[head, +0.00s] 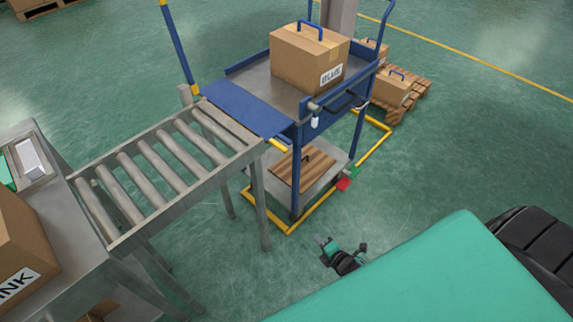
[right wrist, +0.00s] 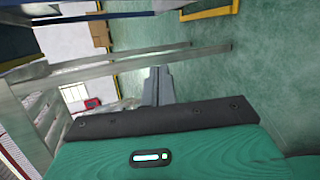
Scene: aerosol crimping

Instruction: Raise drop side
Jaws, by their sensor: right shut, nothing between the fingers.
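The drop side (head: 240,108) is a flat blue panel on the left of the blue cart (head: 297,165) in the head view. It is folded down, lying out roughly level from the cart's top deck toward the roller conveyor (head: 165,165). A small yellow piece (head: 278,146) shows at its near corner. My right gripper (head: 322,242) is low in front of the cart, apart from it and from the drop side. In the right wrist view its fingers (right wrist: 158,85) are together and empty. My left gripper is not in view.
A cardboard box (head: 300,62) with a handle stands on the cart's top deck. A yellow floor frame (head: 375,150) surrounds the cart's base, with red and green pedals (head: 345,183) near it. A steel table (head: 65,225) with a box stands left. Boxes on pallets (head: 400,105) stand behind.

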